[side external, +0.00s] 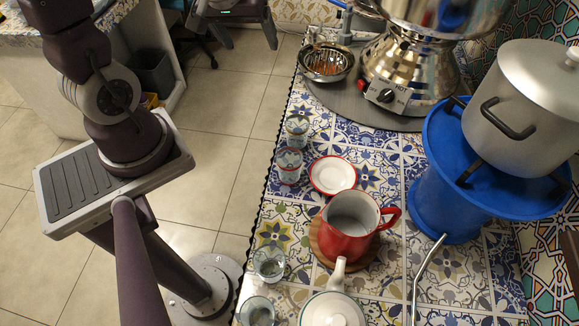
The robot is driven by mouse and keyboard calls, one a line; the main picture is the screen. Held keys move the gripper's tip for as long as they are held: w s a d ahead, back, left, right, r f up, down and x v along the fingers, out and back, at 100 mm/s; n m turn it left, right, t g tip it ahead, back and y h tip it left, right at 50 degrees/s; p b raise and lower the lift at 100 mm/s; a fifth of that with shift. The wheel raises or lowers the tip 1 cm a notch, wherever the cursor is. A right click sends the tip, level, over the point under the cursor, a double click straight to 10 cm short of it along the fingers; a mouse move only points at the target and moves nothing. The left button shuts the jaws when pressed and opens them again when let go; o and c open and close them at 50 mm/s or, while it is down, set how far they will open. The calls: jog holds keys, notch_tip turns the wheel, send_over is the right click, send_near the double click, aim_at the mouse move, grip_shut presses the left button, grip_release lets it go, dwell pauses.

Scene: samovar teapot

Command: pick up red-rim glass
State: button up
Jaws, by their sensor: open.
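Two small glasses stand near the left edge of the tiled counter: a nearer one (288,165) and one just behind it (297,128). The nearer one shows a faint reddish tint, but the rims are too small to tell which is the red-rim glass. Two clear glasses stand at the front left, one (268,263) behind the other (257,312), which the bottom edge partly cuts off. No red rim is plain on either. My gripper is not in view; only links of my arm show at the left, apart from all the glasses.
A red-rimmed white saucer (333,175), a red jug (347,228) on a wooden coaster and a white teapot (332,308) stand on the counter. A samovar (410,72), a blue stand (440,180) with a pot (530,95) and a strainer bowl (326,63) are farther back.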

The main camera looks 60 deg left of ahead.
notch_tip(320, 180, down, 18)
jog(key=s+r+n+h, duration=0.1)
jog(key=n+h, duration=0.4)
jog(key=n, duration=0.3)
jog(key=s+d+f+n+t+h, duration=0.1)
jog(key=d+n+h, duration=0.1)
jog(key=d+n, duration=0.1)
jog(key=s+d+f+n+t+h, duration=0.1)
jog(key=d+f+n+h, duration=0.1)
jog(key=d, duration=0.3)
jog(key=s+d+f+n+t+h, duration=0.1)
jog(key=d+n+t+h, duration=0.1)
jog(key=d+n+h, duration=0.1)
jog(key=shift+d+f+n+h, duration=0.25)
jog(key=shift+d+n+h, duration=0.05)
jog(key=shift+d+n, duration=0.55)
jog(key=shift+w+d+t, duration=0.1)
jog(key=shift+d+t, duration=0.15)
jog(key=shift+t, duration=0.05)
jog(key=shift+w+d+f, duration=0.1)
jog(key=shift+w+d, duration=0.1)
jog(key=shift+d, duration=0.1)
jog(key=x, duration=0.6)
jog(key=shift+w+f, duration=0.2)
jog(key=shift+w, duration=0.1)
jog(key=c, duration=1.5)
